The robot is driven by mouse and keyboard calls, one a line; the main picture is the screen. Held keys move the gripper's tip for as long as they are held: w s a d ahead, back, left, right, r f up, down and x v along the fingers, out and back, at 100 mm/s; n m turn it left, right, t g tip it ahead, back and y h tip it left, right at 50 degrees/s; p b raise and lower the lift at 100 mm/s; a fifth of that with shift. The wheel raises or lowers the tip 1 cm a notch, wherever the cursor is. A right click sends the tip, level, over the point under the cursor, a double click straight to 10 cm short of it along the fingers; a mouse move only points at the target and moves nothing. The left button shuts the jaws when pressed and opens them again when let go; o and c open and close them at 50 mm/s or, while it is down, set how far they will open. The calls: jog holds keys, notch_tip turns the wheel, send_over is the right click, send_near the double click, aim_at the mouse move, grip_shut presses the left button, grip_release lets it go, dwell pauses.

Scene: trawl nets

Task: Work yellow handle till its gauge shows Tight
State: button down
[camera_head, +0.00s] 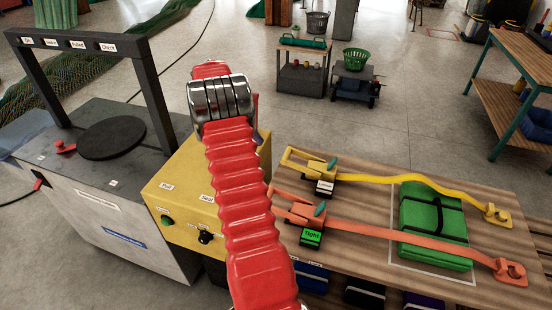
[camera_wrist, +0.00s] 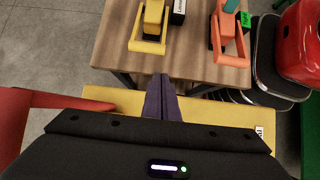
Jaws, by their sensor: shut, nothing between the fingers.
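The yellow ratchet handle (camera_head: 289,162) sits at the left end of the yellow strap (camera_head: 400,180) on the wooden table. Its gauge (camera_head: 325,188) is a white plate with text too small to read. In the wrist view the yellow handle (camera_wrist: 147,46) is at the top, with the white gauge (camera_wrist: 178,12) beside it. My gripper (camera_wrist: 162,80) is shut and empty, below the yellow handle in that view and apart from it. My red arm hides the gripper in the head view.
An orange ratchet handle (camera_head: 283,194) lies beside the yellow one; its green gauge (camera_head: 311,237) reads Tight. Both straps cross a green bundle (camera_head: 436,225). A yellow control box (camera_head: 180,205) and a grey machine (camera_head: 100,180) with a black frame stand left of the table.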

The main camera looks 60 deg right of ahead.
jog(key=shift+s+d+f, duration=0.3)
jog(key=shift+d+f, duration=0.05)
jog(key=shift+d, duration=0.05)
jog(key=x, duration=1)
jog(key=shift+s, duration=0.15)
jog(key=shift+d, duration=0.15)
jog(key=shift+r, duration=0.45)
